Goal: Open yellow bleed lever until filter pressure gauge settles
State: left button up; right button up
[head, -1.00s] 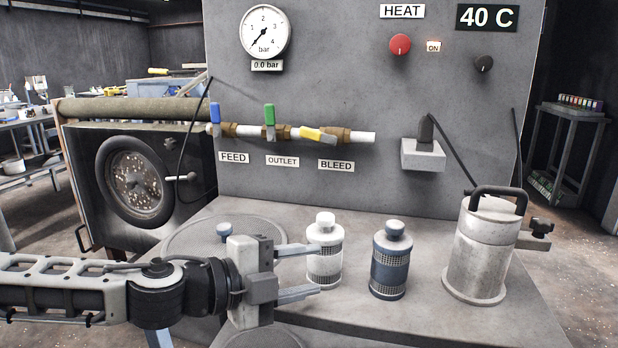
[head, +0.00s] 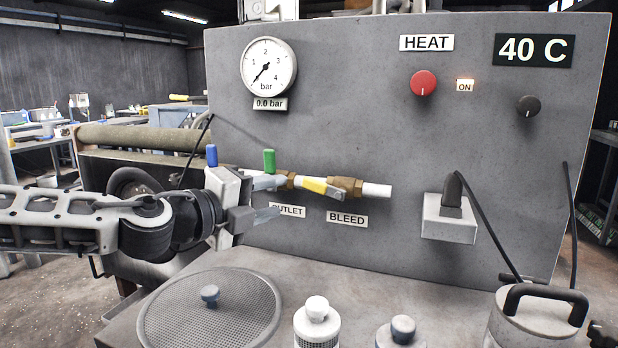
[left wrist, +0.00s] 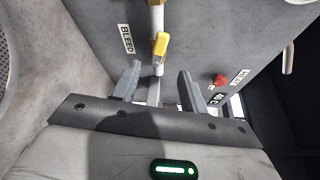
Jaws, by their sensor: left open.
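The yellow bleed lever (head: 322,187) sits on the pipe above the BLEED label (head: 347,219), lying nearly along the pipe with a slight downward tilt to the right. It also shows in the left wrist view (left wrist: 161,43), ahead of and between the fingers. The pressure gauge (head: 268,67) has its needle low, and its readout (head: 269,104) says 0.0 bar. My left gripper (head: 270,198) is open and empty, to the left of the yellow lever and apart from it, in front of the outlet valve area. The FEED label is hidden behind it. My right gripper is not in view.
The blue feed lever (head: 211,155) and green outlet lever (head: 269,160) stand upright near my left gripper. A mesh screen (head: 210,310), bottles and a canister (head: 535,315) stand below.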

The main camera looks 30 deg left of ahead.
aim_at(314, 187)
pick_arm(q)
jog(key=w+p, duration=0.4)
jog(key=w, duration=0.1)
jog(key=w+d+p, duration=0.1)
jog(key=w+p, duration=0.1)
jog(key=w, duration=0.1)
jog(key=shift+f, duration=0.15)
jog(key=shift+w+d+f, duration=0.2)
jog(key=shift+w+f, duration=0.1)
jog(key=shift+w, duration=0.45)
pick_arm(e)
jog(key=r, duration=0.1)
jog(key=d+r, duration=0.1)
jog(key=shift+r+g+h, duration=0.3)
pick_arm(q)
grip_shut()
